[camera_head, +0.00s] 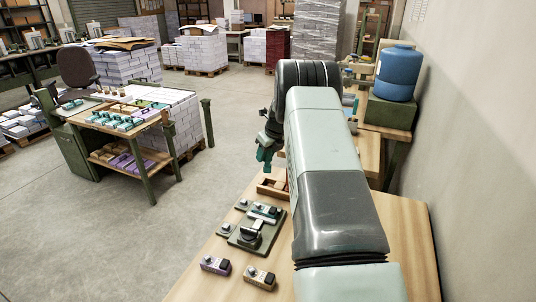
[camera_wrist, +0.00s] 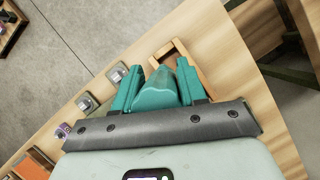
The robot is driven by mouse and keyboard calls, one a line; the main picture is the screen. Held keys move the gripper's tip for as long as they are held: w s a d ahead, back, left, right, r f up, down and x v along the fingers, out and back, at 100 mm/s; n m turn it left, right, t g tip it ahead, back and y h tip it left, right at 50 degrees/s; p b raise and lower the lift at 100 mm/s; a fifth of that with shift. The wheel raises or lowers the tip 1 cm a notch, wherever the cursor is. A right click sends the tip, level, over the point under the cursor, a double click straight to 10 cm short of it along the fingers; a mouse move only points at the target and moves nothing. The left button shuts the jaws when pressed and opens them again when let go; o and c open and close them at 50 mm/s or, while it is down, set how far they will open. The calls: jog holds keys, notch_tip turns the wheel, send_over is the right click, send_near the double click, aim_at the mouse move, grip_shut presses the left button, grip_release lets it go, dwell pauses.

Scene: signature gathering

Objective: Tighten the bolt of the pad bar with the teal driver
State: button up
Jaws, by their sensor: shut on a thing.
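My gripper (camera_wrist: 157,88) is shut on the teal driver (camera_wrist: 156,92), which sits between its two teal fingers in the wrist view. In the head view my gripper (camera_head: 265,155) is high, beyond the wooden tray at the bench's left edge. The driver's tip is hard to make out. A dark green fixture (camera_head: 236,240) with a pale bar (camera_head: 265,212) and a dark round knob lies on the bench, nearer the camera than the gripper. The bar may be the pad bar; I cannot make out its bolt. The gripper is apart from the fixture.
A wooden tray (camera_head: 267,190) lies beyond the fixture. A purple block (camera_head: 215,265) and a tan block (camera_head: 259,277) sit at the near left of the bench (camera_head: 405,225). Small grey-topped pieces (camera_head: 226,229) flank the fixture. A blue tank (camera_head: 397,74) stands at the back right.

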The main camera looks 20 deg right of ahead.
jog(key=s+a+r+n+g+y, duration=0.1)
jog(key=s+a+n+g, duration=0.4)
jog(key=n, duration=0.8)
jog(key=s+a+n+g, duration=0.3)
jog(key=s+n, duration=0.4)
jog(key=n, duration=0.6)
jog(key=shift+w+d+f, duration=0.1)
jog(key=shift+w+f, duration=0.05)
jog(key=shift+f, duration=1.55)
jog(key=shift+w+f, duration=0.1)
jog(key=shift+f, duration=1.6)
jog(key=shift+m+y, duration=0.3)
jog(key=shift+m, duration=0.6)
jog(key=m, duration=0.2)
jog(key=m+t+y, duration=0.1)
jog(key=m, duration=0.1)
jog(key=shift+w+m+t, duration=0.1)
jog(key=shift+m+t, duration=0.2)
jog(key=shift+m, duration=0.1)
jog(key=m+t, duration=0.1)
jog(key=m, duration=0.3)
jog(key=shift+w+t+y, duration=0.15)
jog(key=shift+t+y, duration=0.15)
jog(key=shift+t, duration=0.1)
jog(key=m+t, duration=0.1)
jog(key=m, duration=0.2)
jog(key=shift+w, duration=0.15)
jog(key=shift+r+n, duration=0.1)
jog(key=shift+n, duration=0.5)
jog(key=shift+r, duration=0.1)
